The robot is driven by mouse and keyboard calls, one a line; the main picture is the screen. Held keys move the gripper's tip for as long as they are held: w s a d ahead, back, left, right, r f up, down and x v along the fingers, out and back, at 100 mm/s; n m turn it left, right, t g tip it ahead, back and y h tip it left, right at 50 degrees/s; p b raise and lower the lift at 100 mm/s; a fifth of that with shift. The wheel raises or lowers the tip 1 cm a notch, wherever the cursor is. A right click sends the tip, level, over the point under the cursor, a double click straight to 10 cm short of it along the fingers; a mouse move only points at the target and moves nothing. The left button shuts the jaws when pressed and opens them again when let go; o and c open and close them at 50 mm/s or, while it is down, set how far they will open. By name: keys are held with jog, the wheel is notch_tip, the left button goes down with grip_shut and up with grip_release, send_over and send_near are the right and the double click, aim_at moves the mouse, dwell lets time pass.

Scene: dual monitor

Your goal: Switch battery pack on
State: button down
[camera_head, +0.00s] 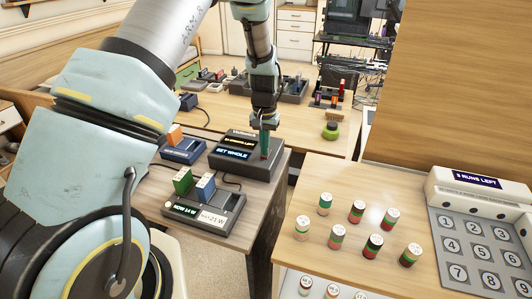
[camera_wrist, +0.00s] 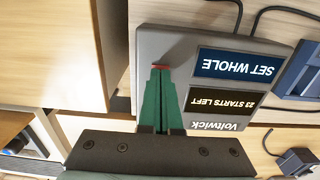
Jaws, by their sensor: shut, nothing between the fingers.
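A dark grey box (camera_head: 262,168), likely the battery pack, stands on the small wooden table. Its screens read "SET WHOLE" and a starts-left count. In the wrist view the box (camera_wrist: 226,42) appears upside down, with the name "Voltwick" and "23 STARTS LEFT". A small red part (camera_wrist: 160,67), perhaps its switch, shows right at my fingertips, mostly hidden by them. My gripper (camera_head: 265,155) points down over the right part of the box; its green fingers (camera_wrist: 160,75) are shut and empty. I cannot tell whether they touch the red part.
A meter (camera_head: 205,218) with green and blue blocks (camera_head: 183,180) stands in front, and a blue unit (camera_head: 183,152) to the left. The right table (camera_head: 300,262) bears several striped cylinders (camera_head: 357,211) and a numbered tray (camera_head: 470,225). A cable runs behind the box.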

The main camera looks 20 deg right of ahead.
notch_tip(320, 180, up, 7)
jog(key=p, duration=0.4)
dwell(0.4)
jog(key=shift+f, duration=0.1)
jog(key=a+r+n, duration=0.2)
jog(key=a+r, duration=0.3)
jog(key=a, duration=0.3)
jog(key=a+r+n, duration=0.1)
jog(key=a+r, duration=0.3)
jog(key=a, duration=0.4)
jog(key=s+a+r+n, duration=0.2)
jog(key=s+a, duration=0.3)
jog(key=a, duration=0.2)
jog(key=s+a+r+n+t, duration=0.1)
jog(key=s+a+r, duration=0.2)
jog(key=s+a, duration=0.2)
jog(key=a, duration=0.3)
jog(key=shift+s+a+r+n+t, duration=0.15)
jog(key=shift+s+r+n+t, duration=0.15)
jog(key=shift+n, duration=0.1)
